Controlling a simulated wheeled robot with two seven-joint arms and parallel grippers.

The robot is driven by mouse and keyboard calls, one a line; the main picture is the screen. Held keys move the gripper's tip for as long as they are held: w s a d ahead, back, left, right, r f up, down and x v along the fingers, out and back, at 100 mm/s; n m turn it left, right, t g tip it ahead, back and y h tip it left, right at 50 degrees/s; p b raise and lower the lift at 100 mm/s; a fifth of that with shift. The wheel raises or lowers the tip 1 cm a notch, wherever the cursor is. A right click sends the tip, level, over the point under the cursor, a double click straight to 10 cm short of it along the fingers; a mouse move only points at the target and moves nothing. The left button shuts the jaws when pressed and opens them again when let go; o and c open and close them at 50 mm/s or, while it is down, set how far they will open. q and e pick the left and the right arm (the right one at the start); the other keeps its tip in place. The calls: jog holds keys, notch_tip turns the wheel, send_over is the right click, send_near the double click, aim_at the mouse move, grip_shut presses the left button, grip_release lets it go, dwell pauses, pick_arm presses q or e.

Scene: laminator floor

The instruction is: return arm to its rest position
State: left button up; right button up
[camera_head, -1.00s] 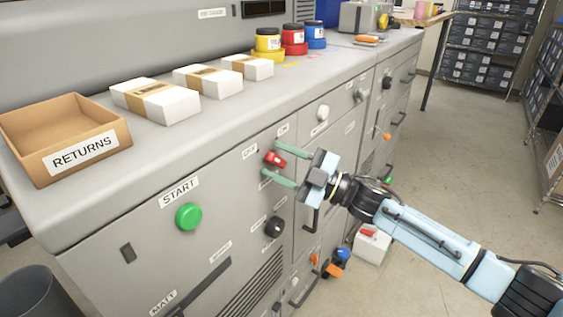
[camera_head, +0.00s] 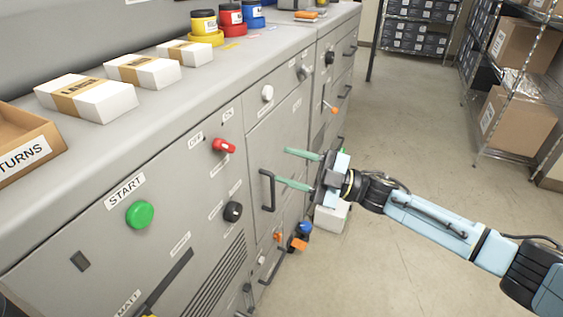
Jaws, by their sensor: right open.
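My right gripper (camera_head: 296,169) is open and empty, with two green fingers pointing left toward the grey machine front (camera_head: 170,215). It is to the right of and apart from the red rotary switch (camera_head: 223,146), which sits between small labels on the panel. In the picture its fingers overlap the panel near a dark vertical handle (camera_head: 267,190). My right arm reaches in from the lower right. My left gripper is not in view.
A green START button (camera_head: 140,214) and a black knob (camera_head: 233,211) are on the panel. Wrapped paper packs (camera_head: 90,101) and a RETURNS box (camera_head: 30,140) lie on top. The floor (camera_head: 420,130) to the right is clear up to the shelves (camera_head: 500,100).

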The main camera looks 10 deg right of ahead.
dwell(0.3)
